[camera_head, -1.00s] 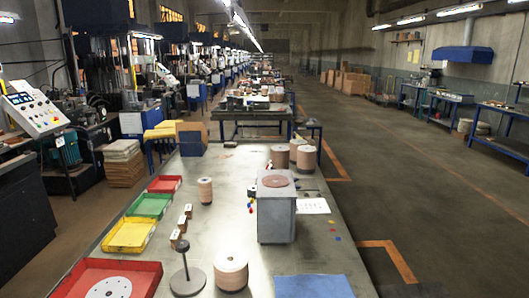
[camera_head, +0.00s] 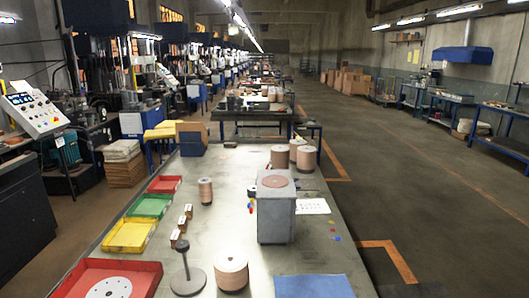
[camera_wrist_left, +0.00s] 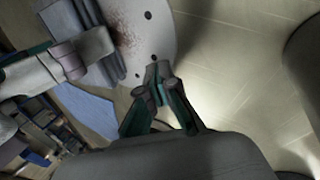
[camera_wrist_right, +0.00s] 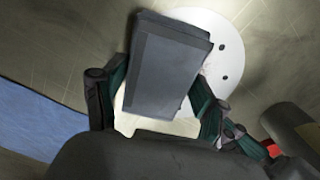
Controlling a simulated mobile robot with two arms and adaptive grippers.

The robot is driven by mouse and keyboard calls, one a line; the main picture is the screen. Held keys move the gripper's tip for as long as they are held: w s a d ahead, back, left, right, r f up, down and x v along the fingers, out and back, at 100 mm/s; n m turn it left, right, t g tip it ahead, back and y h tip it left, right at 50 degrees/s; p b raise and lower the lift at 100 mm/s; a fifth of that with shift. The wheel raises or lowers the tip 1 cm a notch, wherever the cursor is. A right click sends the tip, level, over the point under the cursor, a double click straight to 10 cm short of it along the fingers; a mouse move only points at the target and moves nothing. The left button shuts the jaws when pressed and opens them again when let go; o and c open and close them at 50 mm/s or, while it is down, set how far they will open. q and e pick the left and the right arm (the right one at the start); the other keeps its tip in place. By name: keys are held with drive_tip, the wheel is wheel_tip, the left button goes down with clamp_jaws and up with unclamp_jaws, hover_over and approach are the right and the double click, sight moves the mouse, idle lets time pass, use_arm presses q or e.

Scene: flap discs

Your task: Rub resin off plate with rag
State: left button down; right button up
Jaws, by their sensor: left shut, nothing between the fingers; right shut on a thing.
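A pale round plate with small dark holes (camera_wrist_left: 165,35) lies on the bench, below the head view. Brownish resin specks (camera_wrist_left: 128,32) mark it beside the rag. The rag is a dark grey folded pad (camera_wrist_right: 170,62); it also shows in the left wrist view (camera_wrist_left: 72,22). My right gripper (camera_wrist_right: 158,88) is shut on the rag, which is over the plate and covers part of it; contact is not clear. My left gripper (camera_wrist_left: 157,72) is shut and empty, its tips at the plate's edge. Neither gripper is in the head view.
A blue mat (camera_head: 314,287) lies at the bench's near right. A red tray (camera_head: 140,270) holding a pale disc stands at the near left, with green and yellow trays behind. A stand with a post (camera_head: 187,280), a disc stack (camera_head: 232,272) and a grey block (camera_head: 275,218) stand farther back.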

drive_tip(key=shift+w+a, duration=0.1)
drive_tip(key=shift+w, duration=1.2)
drive_tip(key=shift+s+d+f, duration=0.1)
drive_tip(key=shift+s, duration=1)
drive_tip(key=shift+s+d+f, duration=0.1)
drive_tip(key=shift+s, duration=1)
drive_tip(key=shift+s+d+r, duration=0.1)
drive_tip(key=shift+s, duration=1.4)
drive_tip(key=shift+w+r, duration=0.15)
drive_tip(key=shift+w, duration=1.8)
drive_tip(key=shift+w+a, duration=0.15)
drive_tip(key=shift+w, duration=0.75)
drive_tip(key=shift+w+a, duration=0.15)
drive_tip(key=shift+w, duration=0.7)
drive_tip(key=shift+r, duration=3.4)
